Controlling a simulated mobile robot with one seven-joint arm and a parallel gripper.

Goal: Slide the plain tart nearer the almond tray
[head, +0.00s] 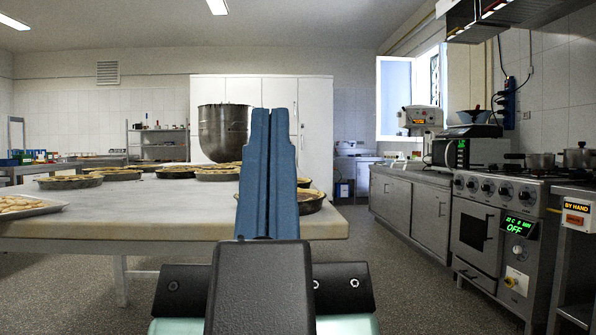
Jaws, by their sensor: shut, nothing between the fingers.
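My gripper (268,115) is in the centre of the head view, its two blue fingers pressed together and empty, pointing away over the table. A tart in a dark tin (312,205) sits near the table's right end, partly hidden behind the fingers; I cannot tell whether they touch it. Its top is mostly hidden, so I cannot tell if it is the plain one. A pale tray of pastries (52,208), which looks like the almond tray, lies at the table's left front, cut off by the picture edge.
The marble table (160,220) is bare between the tray and the fingers. More tarts stand farther back, including one at left (68,183) and one near the middle (217,175). A large metal bowl (223,132) rises behind them. An oven (490,235) stands at right across open floor.

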